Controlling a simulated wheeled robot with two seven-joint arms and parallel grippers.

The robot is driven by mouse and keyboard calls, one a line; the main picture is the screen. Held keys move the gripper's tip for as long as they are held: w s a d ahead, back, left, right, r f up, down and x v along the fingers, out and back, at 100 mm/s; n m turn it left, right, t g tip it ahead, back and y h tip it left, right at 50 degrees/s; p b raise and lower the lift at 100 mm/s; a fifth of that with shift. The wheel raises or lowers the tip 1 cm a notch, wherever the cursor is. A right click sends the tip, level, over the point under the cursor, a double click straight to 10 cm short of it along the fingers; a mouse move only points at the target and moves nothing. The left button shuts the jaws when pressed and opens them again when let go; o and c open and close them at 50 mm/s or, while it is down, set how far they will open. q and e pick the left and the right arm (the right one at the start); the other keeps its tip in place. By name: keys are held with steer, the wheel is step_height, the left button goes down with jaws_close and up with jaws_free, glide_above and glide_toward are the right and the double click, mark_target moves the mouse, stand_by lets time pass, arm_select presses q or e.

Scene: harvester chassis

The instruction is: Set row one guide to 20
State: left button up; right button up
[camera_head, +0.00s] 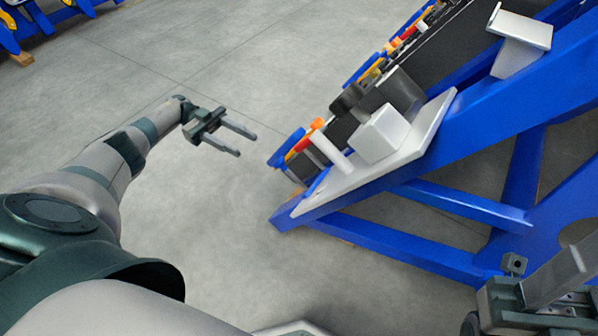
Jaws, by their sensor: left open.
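The harvester chassis is a sloping blue frame (490,148) running from centre to upper right. On its near end a white plate (345,183) carries a white block (382,134) and a white cylinder (331,150). Beside them are a red-orange knob (318,124), a blue part (290,146) and dark blocks. I cannot tell which part is the row one guide, and no scale numbers are readable. My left gripper (247,145) is open and empty, left of the frame's near end and apart from it. My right gripper (540,295) is partly visible at lower right; its jaws are unclear.
More coloured parts (405,38) line the frame's far side toward the top. A white bracket (520,38) stands on the upper beam. Blue braces (462,203) fill the lower right. The grey floor (240,60) is clear around my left gripper. Other blue equipment stands at upper left.

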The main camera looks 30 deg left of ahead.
mark_target(283, 165)
arm_select(q)
steer(key=shift+a+r, duration=0.1)
steer(key=shift+r, duration=0.05)
stand_by(0.3)
steer(key=d, duration=0.5)
steer(key=s+d+p, duration=0.1)
steer(key=d, duration=1.1)
steer(key=shift+s+d+p, duration=0.2)
steer(key=shift+s+p, duration=0.05)
steer(key=shift+p, duration=0.15)
